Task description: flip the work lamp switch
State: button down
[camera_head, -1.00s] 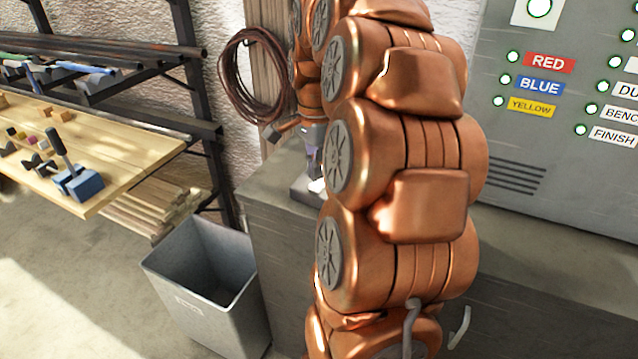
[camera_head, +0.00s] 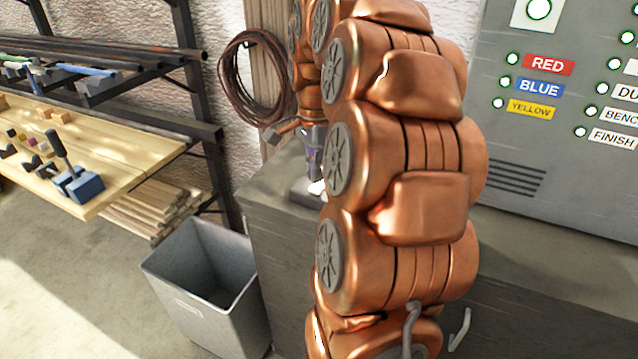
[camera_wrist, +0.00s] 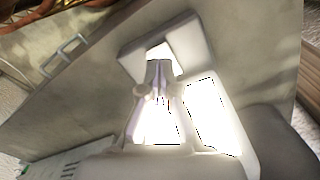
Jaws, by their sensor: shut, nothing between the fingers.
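The work lamp (camera_wrist: 185,45) shows in the wrist view as a pale grey housing with glaring white panels. In the head view, a small part of what looks like its grey base (camera_head: 303,193) shows on the cabinet top, beside a bright white spot. My gripper (camera_wrist: 158,92) is shut and empty, its fingers over the lamp in the wrist view. I cannot tell whether they touch it. The gripper (camera_head: 314,152) is partly hidden behind my copper arm in the head view. I cannot make out the lamp's switch in the glare.
The lamp stands on a grey cabinet (camera_head: 262,190). A grey panel (camera_head: 540,215) with labelled indicators stands at right. A grey bin (camera_head: 205,320) is on the floor, near a wooden bench (camera_head: 120,150) with small blocks. A coiled cable (camera_head: 228,75) hangs on the wall.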

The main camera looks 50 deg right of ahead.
aim_at(316, 187)
jog(key=shift+f+b, duration=0.8)
jog(key=shift+f, duration=0.45)
dwell(1.0)
jog(key=shift+r, duration=0.1)
jog(key=shift+r+p, duration=0.6)
jog(key=shift+r, duration=2.85)
